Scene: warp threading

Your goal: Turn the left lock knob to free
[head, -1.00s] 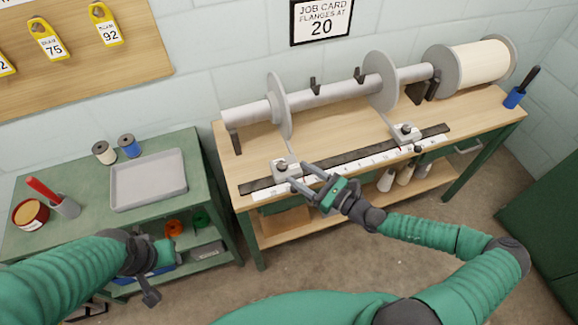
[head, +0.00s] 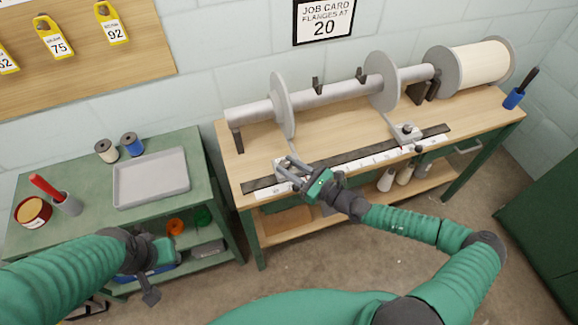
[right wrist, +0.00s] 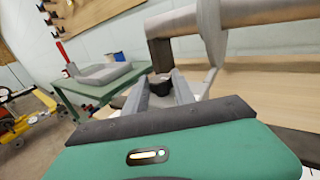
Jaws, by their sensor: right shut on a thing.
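The left lock knob, a small dark knob (right wrist: 161,84), shows between my fingers in the right wrist view. It sits on the light grey left slider block (head: 281,166) at the left of the black rail; in the head view my fingers mostly cover the knob. My right gripper (head: 287,170) is shut on the knob, with a finger on each side of it (right wrist: 160,88). The knob's turn angle is too small to tell. My left gripper (head: 151,290) hangs low by the green table, away from the bench; its jaws are unclear.
The right slider block (head: 406,133) with its dark knob is on the same rail (head: 345,157). The roller with grey flanges (head: 283,105) stands behind. A grey tray (head: 151,178) and spools (head: 131,143) are on the green table at left.

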